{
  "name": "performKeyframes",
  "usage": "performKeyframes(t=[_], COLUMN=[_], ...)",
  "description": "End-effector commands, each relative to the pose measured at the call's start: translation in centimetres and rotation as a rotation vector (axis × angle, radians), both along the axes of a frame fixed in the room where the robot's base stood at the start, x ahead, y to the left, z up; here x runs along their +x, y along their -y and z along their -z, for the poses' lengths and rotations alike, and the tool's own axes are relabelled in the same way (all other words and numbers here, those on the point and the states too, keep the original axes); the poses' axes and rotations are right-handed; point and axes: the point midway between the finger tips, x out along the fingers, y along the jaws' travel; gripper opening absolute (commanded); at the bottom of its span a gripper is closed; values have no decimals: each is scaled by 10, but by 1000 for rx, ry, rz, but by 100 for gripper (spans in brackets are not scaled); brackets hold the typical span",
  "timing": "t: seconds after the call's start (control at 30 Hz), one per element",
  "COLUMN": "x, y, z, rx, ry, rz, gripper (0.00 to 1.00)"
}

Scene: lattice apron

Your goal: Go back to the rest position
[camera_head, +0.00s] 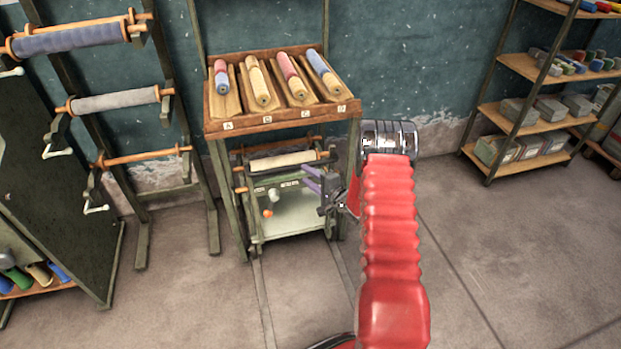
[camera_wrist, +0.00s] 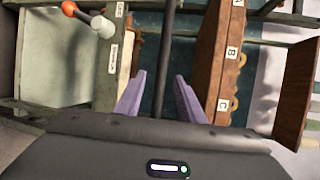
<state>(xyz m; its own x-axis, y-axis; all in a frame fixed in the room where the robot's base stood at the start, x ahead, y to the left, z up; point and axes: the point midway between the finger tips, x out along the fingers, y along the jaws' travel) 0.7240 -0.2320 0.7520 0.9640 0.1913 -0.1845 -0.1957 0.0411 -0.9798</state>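My gripper (camera_head: 309,180) is at the end of my red arm, in front of the right part of a green machine (camera_head: 293,215) under the rack of rolls. Its two purple fingers point left and stand apart. In the wrist view my gripper (camera_wrist: 158,80) shows both purple fingers with a clear gap and nothing held between them. Beyond the fingers are the machine's green frame on the left and the wooden tray front with labels A, B and C on the right. My arm's red sleeve hides part of the floor.
A sloped wooden tray (camera_head: 275,122) holds several coloured rolls just above my gripper. The machine carries a pale roll (camera_head: 283,161) and a lever with an orange knob (camera_head: 267,213). A roll rack (camera_head: 115,102) stands left, shelves (camera_head: 525,112) right. Floor (camera_head: 500,245) is clear at right.

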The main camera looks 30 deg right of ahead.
Motion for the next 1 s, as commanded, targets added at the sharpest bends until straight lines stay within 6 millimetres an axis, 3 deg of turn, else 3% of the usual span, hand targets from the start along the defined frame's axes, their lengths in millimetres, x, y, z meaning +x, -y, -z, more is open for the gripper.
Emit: performKeyframes(t=[0.2, 0.8, 0.93, 1.0], x=[-10, -10, -13, -17], y=[2, 3, 9, 16], z=[-2, -1, 15, 32], rx=[-1, -38, -153, -240], ry=[1, 4, -40, -96], rz=[0, -4, -8, -2], gripper=[36, 36, 36, 36])
